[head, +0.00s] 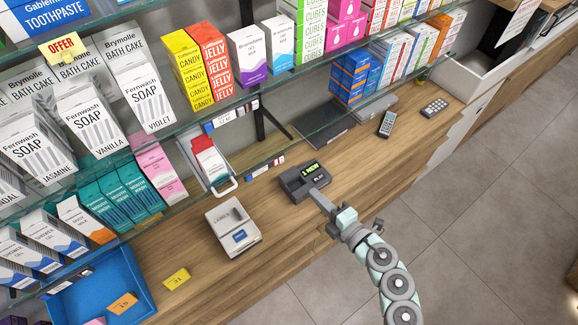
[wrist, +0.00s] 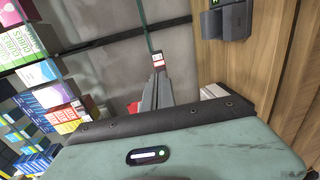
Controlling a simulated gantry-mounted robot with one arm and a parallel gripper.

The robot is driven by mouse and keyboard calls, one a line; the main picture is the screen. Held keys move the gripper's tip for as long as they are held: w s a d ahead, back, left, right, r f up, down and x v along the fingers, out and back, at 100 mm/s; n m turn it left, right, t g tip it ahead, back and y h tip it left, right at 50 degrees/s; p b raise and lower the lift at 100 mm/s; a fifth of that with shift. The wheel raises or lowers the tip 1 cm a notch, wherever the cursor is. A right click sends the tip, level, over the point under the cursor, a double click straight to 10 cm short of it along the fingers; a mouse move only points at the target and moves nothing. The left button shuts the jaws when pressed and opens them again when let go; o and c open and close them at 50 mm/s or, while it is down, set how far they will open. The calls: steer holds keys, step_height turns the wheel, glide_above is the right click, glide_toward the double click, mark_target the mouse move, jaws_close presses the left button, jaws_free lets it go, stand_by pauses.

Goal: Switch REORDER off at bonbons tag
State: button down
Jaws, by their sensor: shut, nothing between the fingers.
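Several electronic shelf tags sit along the shelf edges. One tag (head: 232,115) is below the candy and jelly boxes, and a second tag (head: 264,166) is lower, behind the counter. I cannot read bonbons or REORDER on either. In the wrist view a small white-and-red tag (wrist: 158,62) lies just beyond my fingertips, apart from them as far as I can tell. My gripper (head: 318,194) is shut and empty, over the counter beside the dark answering machine (head: 304,182). Its closed fingers also show in the wrist view (wrist: 155,85).
The wooden counter (head: 345,165) holds a white label device (head: 232,226), two remotes (head: 387,124) and a blue tray (head: 100,292). A red-and-white box (head: 208,157) stands in a holder under the glass shelf. Boxes crowd the shelves.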

steer(key=shift+w+a, duration=0.1)
steer(key=p, duration=0.3)
glide_toward(282, 162)
steer(key=x, duration=0.7)
